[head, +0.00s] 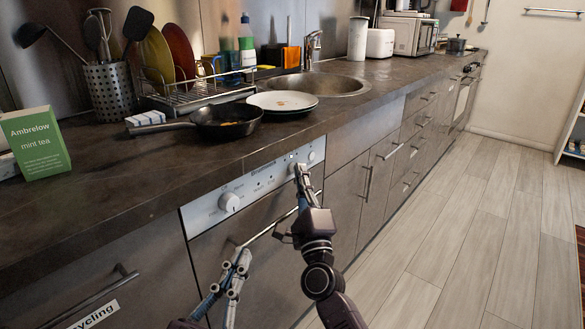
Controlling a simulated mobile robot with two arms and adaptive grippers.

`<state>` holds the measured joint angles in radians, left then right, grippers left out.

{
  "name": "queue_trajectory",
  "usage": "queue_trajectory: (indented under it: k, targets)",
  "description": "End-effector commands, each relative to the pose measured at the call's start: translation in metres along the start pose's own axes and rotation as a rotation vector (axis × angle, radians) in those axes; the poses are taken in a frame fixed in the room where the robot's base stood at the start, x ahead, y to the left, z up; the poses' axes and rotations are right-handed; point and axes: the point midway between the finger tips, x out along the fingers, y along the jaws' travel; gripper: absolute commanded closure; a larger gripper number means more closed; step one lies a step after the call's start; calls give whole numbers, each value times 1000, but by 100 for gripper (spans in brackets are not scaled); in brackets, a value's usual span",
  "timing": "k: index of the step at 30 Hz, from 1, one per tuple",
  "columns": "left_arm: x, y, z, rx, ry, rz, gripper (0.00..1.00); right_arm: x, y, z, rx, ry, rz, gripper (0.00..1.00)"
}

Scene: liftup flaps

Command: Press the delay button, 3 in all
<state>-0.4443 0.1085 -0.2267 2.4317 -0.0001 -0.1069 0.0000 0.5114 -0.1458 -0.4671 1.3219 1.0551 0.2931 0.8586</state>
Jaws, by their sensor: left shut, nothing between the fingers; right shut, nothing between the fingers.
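The dishwasher's pale control panel (255,186) runs below the counter edge, with a round white knob (229,202) on its left and small buttons and markings along it. I cannot read which button is the delay one. My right gripper (299,168) is shut and empty, its fingertips at the panel's right part, covering what lies behind; I cannot tell if they touch. My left gripper (240,258) is shut and empty, lower and to the left, in front of the dishwasher door near its bar handle (268,232).
The dark counter (110,185) above holds a frying pan (230,120), plates (283,102), a dish rack and a tea box (35,143). Drawers and cupboards with bar handles continue right. The wooden floor (460,235) at right is clear.

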Motion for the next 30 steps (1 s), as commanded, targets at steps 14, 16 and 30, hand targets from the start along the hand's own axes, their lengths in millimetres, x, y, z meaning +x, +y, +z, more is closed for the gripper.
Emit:
queue_trajectory:
  k: [14, 16, 30]
  targets:
    - [1, 0, -6, 0, 28, 1, 100, 1, 1, 1, 0, 0, 0, 100]
    - [1, 0, -8, 0, 35, 1, 100, 2, 1, 1, 0, 0, 0, 100]
    - [1, 2, -13, -3, 56, 4, 100, 3, 2, 2, 0, 0, 0, 100]
